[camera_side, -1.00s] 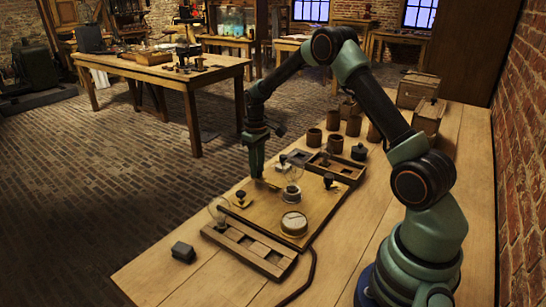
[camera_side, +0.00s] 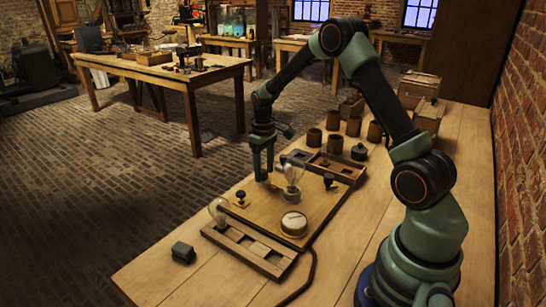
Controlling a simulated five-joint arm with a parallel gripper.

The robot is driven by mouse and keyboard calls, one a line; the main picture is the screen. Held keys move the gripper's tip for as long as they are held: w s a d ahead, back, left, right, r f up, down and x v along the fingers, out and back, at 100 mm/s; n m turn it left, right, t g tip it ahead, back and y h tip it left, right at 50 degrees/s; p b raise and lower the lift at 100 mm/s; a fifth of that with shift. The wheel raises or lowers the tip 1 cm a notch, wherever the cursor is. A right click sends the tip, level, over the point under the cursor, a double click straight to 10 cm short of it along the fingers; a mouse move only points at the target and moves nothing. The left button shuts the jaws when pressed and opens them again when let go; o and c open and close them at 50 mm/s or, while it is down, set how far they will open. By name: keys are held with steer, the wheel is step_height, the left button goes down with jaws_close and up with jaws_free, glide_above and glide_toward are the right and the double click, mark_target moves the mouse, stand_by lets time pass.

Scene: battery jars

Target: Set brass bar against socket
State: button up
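My gripper (camera_side: 263,176) points down over the far left edge of the wooden board (camera_side: 262,223). Its two fingers show apart with a gap between them, and I see nothing held in the gap. The socket with a clear glass bulb (camera_side: 293,174) stands upright on the board, a little to the right of the fingers. The brass bar is too small to make out clearly; a thin brownish strip (camera_side: 275,187) lies on the board between the fingertips and the socket. I cannot tell whether it touches the socket.
Dark knobs (camera_side: 240,198) and (camera_side: 328,181) stand on the board, with a round gauge (camera_side: 294,223) at its near end. A second bulb (camera_side: 218,210) is by the slotted tray (camera_side: 277,263). A compartment tray (camera_side: 345,169) and brown jars (camera_side: 313,138) are behind. A black block (camera_side: 183,252) lies front left.

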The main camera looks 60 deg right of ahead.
mark_target(264, 171)
steer(key=shift+r, duration=0.1)
step_height(264, 171, up, 12)
stand_by(0.5)
steer(key=s+a+r+t, duration=0.3)
steer(key=s+a+r, duration=0.4)
steer(key=a+r, duration=0.15)
steer(key=s+a+t, duration=0.2)
steer(key=s+a, duration=0.5)
steer(key=s, duration=0.2)
steer(key=shift+s+a+f+t, duration=0.15)
steer(key=shift+a+f+t, duration=0.15)
steer(key=shift+f, duration=0.1)
steer(key=shift+o, duration=0.6)
steer(key=shift+d, duration=0.1)
